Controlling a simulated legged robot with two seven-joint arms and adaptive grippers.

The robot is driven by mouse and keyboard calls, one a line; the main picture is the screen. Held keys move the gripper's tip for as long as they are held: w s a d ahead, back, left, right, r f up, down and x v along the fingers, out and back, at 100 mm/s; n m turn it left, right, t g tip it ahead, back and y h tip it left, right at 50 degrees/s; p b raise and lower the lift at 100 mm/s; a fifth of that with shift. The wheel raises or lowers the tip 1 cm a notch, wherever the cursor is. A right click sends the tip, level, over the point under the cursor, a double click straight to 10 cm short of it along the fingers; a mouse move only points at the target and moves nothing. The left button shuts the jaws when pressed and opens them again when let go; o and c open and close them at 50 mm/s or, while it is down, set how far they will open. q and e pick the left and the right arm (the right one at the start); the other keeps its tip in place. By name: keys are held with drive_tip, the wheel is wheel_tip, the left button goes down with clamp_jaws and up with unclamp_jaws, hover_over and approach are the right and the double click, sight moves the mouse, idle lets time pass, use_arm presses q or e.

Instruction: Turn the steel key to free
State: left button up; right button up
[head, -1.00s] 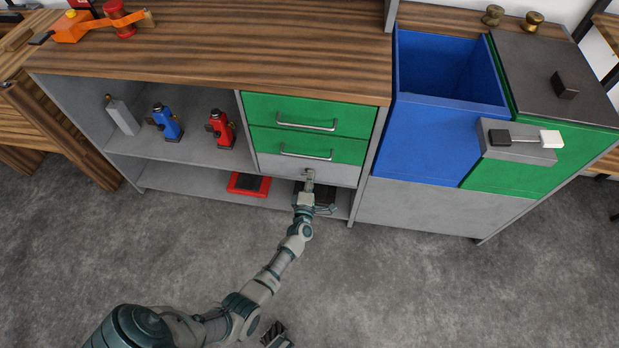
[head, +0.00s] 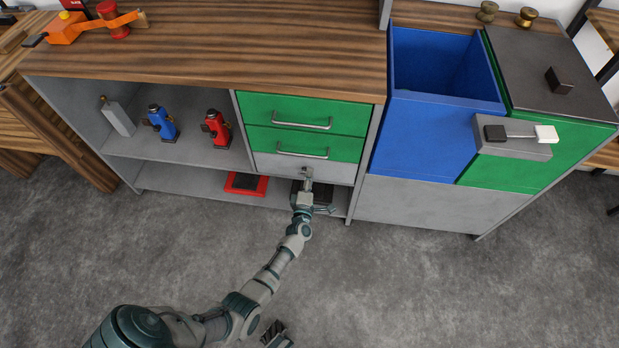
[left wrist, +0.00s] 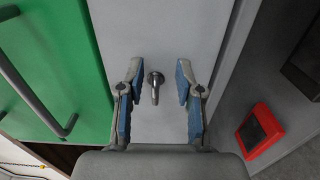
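The small steel key (left wrist: 155,84) sticks out of the plain grey panel (left wrist: 135,30) under the two green drawers. In the left wrist view it lies between the fingertips of my left gripper (left wrist: 158,76). The blue-padded fingers stand apart on either side of the key, with a gap visible on both sides. The gripper is open and empty. In the head view my left gripper (head: 307,178) is at the grey panel (head: 275,163), and it largely covers the key there.
Green drawers with bar handles (head: 302,124) sit just above the panel. A red-framed pad (head: 246,184) lies on the low shelf to the left. Blue (head: 161,123) and red (head: 216,130) devices stand on the shelf above. A blue open bin (head: 425,130) is at the right.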

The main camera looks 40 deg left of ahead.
use_arm(q)
drive_tip(key=v, duration=1.2)
drive_tip(key=shift+f, duration=0.1)
